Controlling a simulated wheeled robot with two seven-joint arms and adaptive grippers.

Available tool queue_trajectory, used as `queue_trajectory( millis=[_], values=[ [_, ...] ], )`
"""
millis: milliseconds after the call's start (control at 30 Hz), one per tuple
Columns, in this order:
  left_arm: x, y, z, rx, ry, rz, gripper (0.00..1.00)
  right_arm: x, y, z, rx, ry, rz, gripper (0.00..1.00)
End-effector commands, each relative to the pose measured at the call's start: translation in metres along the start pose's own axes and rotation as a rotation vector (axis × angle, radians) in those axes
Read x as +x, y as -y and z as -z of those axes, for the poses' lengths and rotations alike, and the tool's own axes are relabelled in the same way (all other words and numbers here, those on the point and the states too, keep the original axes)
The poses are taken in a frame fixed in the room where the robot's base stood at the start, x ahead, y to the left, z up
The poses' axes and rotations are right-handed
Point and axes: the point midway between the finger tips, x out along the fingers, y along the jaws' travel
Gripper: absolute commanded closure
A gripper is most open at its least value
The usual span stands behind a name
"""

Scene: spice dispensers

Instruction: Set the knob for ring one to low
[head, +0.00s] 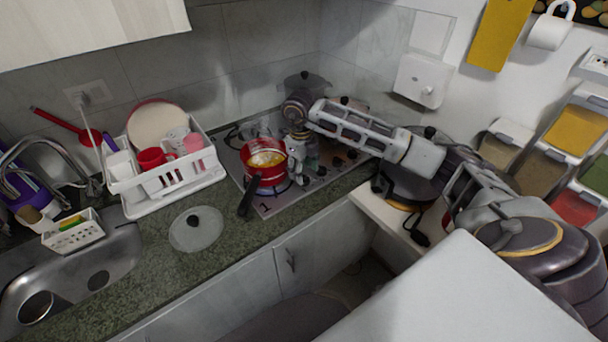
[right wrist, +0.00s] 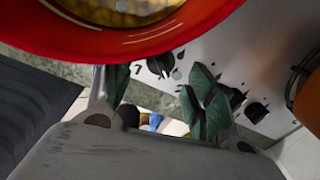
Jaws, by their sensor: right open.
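The stove (head: 262,205) is a steel cooktop with a row of black knobs (head: 338,162) along its right front edge. My right gripper (head: 302,168) is low over the cooktop, close to the right side of a red pot (head: 268,176) with yellow food. In the right wrist view, its green-padded fingers (right wrist: 160,84) are apart with nothing held. One black knob (right wrist: 160,66) appears beyond and between the fingertips; contact cannot be told. More knobs (right wrist: 256,112) lie to the right, partly behind the right finger. Ring labels and knob settings are too small to read. My left gripper is out of view.
The red pot's rim (right wrist: 130,45) fills the top of the wrist view, very near the fingers. A glass lid (head: 196,230) lies on the counter. A white dish rack (head: 170,182) stands left of the stove.

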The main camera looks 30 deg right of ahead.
Motion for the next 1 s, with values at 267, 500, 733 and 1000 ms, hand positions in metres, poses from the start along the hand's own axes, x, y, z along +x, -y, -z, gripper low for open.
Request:
queue_trajectory(
  millis=[267,500,733,1000],
  values=[
    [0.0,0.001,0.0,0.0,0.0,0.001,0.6,-0.043,0.0,-0.001,0.0,0.003,0.0,0.44],
    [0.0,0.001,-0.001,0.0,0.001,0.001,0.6,-0.073,0.0,-0.001,0.0,0.002,0.0,0.44],
    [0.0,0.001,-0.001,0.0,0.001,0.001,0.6,-0.085,0.0,0.0,0.0,0.0,0.0,0.44],
    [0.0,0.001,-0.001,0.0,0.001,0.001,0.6,-0.085,0.0,0.0,0.0,0.0,0.0,0.44]
  ],
)
